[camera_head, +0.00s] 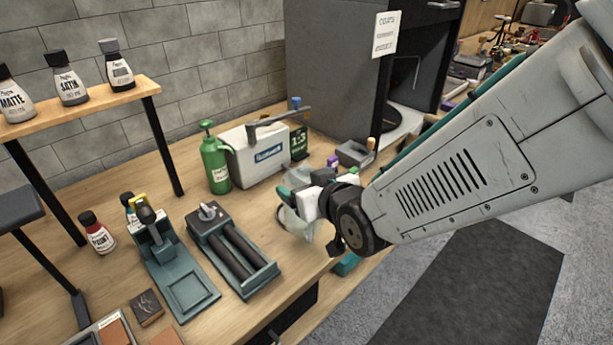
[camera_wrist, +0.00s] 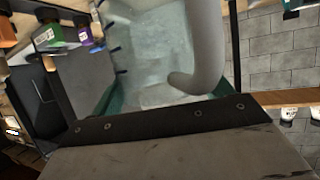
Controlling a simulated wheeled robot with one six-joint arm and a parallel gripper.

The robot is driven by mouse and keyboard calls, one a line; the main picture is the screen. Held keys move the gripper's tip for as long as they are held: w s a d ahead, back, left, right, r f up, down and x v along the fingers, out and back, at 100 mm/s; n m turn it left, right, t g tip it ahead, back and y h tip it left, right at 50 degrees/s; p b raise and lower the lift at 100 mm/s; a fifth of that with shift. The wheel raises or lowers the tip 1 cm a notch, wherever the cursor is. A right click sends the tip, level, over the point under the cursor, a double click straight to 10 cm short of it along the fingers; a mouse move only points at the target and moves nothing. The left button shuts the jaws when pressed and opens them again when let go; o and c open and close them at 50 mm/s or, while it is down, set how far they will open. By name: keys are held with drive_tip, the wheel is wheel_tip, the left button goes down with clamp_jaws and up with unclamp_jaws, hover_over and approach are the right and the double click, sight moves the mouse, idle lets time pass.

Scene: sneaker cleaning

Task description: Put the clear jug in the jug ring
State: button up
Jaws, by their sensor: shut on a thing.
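The clear jug (camera_head: 301,229) hangs in my gripper (camera_head: 299,203) near the bench's right front edge, partly hidden by the gripper. In the wrist view the see-through jug (camera_wrist: 150,62) fills the top middle, with its pale curved handle (camera_wrist: 205,45) towards me. Teal finger parts show on both sides of the jug there, and my gripper is shut on it. Whether the jug touches the bench top I cannot tell. I cannot make out the jug ring for certain in either view.
On the wooden bench (camera_head: 120,262), a teal roller tray (camera_head: 232,250) stands left of the jug. A dark cabinet (camera_head: 330,75) is at the back. Dark matting (camera_head: 480,285) covers the floor at right.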

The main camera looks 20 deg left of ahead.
sight(305, 181)
drive_tip(key=w+a, duration=0.1)
drive_tip(key=w, duration=0.1)
drive_tip(key=w+a, duration=0.3)
drive_tip(key=w, duration=0.1)
drive_tip(key=shift+a+f, duration=0.2)
drive_tip(key=shift+f, duration=1.9)
drive_tip(key=shift+f, duration=0.15)
drive_tip(key=o, duration=1.3)
drive_tip(key=shift+c, duration=0.2)
drive_tip(key=shift+r, duration=0.2)
drive_tip(key=v, duration=1.2)
drive_tip(key=shift+d+f, duration=0.1)
